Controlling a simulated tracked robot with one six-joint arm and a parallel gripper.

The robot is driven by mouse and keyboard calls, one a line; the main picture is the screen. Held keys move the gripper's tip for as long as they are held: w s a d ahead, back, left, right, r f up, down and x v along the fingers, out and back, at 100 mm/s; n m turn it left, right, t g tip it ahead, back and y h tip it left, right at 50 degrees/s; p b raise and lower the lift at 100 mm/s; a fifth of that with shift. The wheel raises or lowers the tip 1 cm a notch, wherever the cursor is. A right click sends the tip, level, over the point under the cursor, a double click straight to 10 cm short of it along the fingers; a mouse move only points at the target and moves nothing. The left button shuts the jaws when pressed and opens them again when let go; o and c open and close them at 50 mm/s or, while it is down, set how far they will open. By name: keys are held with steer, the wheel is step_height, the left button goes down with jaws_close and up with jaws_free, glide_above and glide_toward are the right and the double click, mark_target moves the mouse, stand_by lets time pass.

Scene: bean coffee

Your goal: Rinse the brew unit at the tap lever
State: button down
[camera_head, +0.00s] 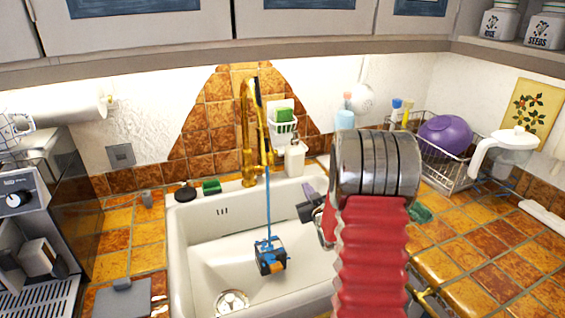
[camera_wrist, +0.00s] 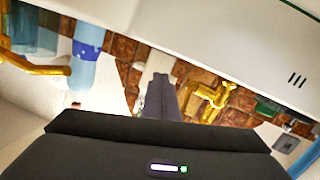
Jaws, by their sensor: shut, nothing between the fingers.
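The brew unit (camera_head: 270,257), a small blue, black and orange block, sits in the white sink (camera_head: 190,235) under the tap. A thin blue stream (camera_head: 267,205) runs from the golden tap (camera_head: 247,140) down onto it. The tap stands behind the sink; which part is its lever is hard to tell. My gripper (camera_head: 308,190) is over the right part of the sink, partly hidden by my red arm. In the wrist view my gripper (camera_wrist: 161,82) is shut and empty, with the golden tap (camera_wrist: 212,98) beside it on the right, apart from it.
A white soap bottle (camera_head: 295,158) and a green sponge (camera_head: 211,186) stand at the sink's back edge. A blue bottle (camera_wrist: 86,58) shows in the wrist view. A dish rack (camera_head: 450,175) with a purple bowl (camera_head: 446,136) stands right; a coffee machine (camera_head: 35,220) stands left.

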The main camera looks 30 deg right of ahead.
steer(key=f+n+t, duration=0.1)
steer(key=n, duration=0.3)
steer(key=n+t+y, duration=0.5)
steer(key=n+y, duration=0.1)
steer(key=n, duration=0.9)
glide_toward(277, 153)
step_height(277, 153, down, 3)
steer(key=s, duration=0.3)
steer(key=shift+d+r+n+t, duration=0.15)
steer(key=shift+r+n+t, duration=0.25)
steer(key=shift+n, duration=0.4)
steer(key=shift+w, duration=0.15)
steer(key=x, duration=0.9)
steer(key=shift+w+r, duration=0.15)
steer(key=shift+w, duration=0.2)
